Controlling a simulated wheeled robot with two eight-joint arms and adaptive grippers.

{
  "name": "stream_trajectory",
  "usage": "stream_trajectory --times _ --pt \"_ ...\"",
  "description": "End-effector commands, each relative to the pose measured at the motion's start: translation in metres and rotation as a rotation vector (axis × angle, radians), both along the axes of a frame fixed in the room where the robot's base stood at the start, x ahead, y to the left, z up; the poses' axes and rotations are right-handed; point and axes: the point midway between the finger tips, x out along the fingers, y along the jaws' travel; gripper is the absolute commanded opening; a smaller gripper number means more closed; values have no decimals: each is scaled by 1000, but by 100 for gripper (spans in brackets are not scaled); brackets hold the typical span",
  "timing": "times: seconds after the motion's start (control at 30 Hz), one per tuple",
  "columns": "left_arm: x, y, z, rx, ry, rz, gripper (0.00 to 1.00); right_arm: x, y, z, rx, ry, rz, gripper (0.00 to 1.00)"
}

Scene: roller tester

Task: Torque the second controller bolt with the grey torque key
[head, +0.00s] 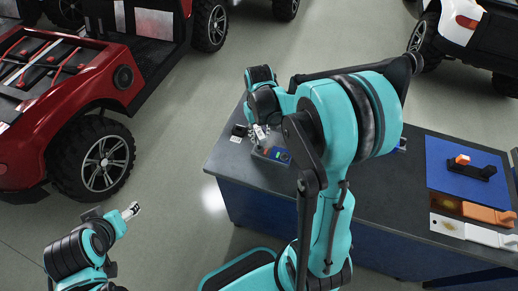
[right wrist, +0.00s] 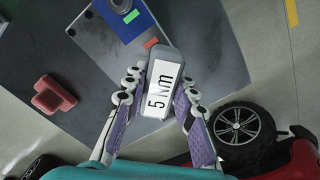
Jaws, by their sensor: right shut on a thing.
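My right gripper (right wrist: 160,100) is shut on the grey torque key (right wrist: 163,84), which has a white label reading "5 Nm". In the head view my right gripper (head: 261,132) is over the far left part of the table, partly hidden by its own arm. The controller (head: 281,157) also shows in the head view. I cannot make out its bolts or whether the key touches it. My left gripper (head: 131,211) is off the table, with no object visible in it; its jaw state is unclear.
A red block (right wrist: 53,96) lies on the grey table (head: 390,190). On the right are a blue mat (head: 440,180) holding a dark part, and orange and white tools (head: 487,213). A red vehicle (head: 60,130) stands left of the table, with open floor between.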

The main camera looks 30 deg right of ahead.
Motion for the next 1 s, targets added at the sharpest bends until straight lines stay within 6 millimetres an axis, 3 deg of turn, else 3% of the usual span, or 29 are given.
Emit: stream_trajectory --times 0.2,0.5,0.8,1.0 --pt "0 0 -2 0 0 0 63 0 0 0 0 0 -201 0" --pt "0 0 -2 0 0 0 63 0 0 0 0 0 -227 0" --pt "0 0 -5 0 0 0 63 0 0 0 0 0 -596 0" --pt "0 0 -5 0 0 0 63 0 0 0 0 0 -645 0"
